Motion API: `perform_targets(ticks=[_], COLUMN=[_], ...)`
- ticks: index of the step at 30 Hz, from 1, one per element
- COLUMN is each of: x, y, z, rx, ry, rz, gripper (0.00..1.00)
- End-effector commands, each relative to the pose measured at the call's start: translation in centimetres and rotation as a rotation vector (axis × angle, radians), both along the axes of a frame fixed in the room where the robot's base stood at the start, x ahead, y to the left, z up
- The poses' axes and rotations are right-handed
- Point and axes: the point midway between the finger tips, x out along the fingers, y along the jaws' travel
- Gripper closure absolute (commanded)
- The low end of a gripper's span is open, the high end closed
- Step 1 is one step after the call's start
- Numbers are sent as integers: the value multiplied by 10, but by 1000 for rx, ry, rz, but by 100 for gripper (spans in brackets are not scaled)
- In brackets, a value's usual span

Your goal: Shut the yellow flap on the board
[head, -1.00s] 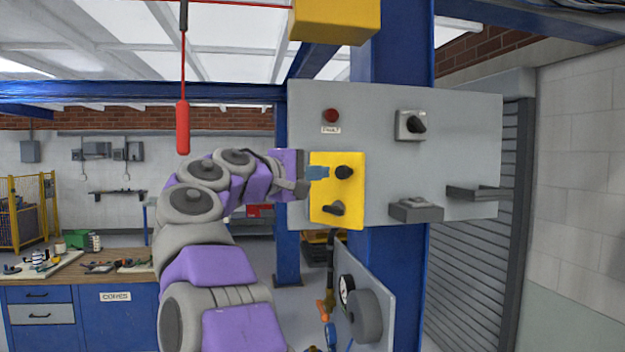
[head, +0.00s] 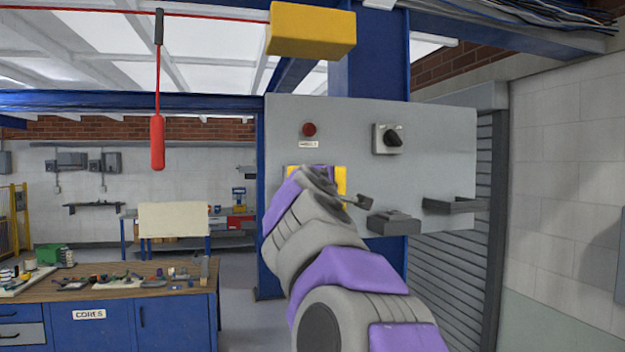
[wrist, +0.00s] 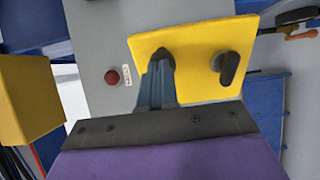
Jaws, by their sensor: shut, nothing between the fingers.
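The yellow flap (head: 341,178) is on the grey board (head: 437,140), mostly hidden behind my arm in the head view. In the head view the fingers are hidden. How far the flap stands from the board cannot be told.
The board also carries a red lamp (head: 309,129), a rotary switch (head: 388,139) and grey brackets (head: 394,222). A red pendant (head: 157,140) hangs to the left, and a yellow box (head: 312,30) is above. A workbench (head: 105,310) stands at lower left.

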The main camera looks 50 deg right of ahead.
Motion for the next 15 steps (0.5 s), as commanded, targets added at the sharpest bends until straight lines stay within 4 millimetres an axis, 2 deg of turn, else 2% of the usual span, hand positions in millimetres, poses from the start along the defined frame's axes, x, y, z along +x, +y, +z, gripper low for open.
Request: perform_targets(ticks=[3, 15], x=[-2, 2], y=[-14, -35], z=[5, 4], rx=[4, -3], ry=[0, 6], rz=[87, 256], gripper=[100, 100])
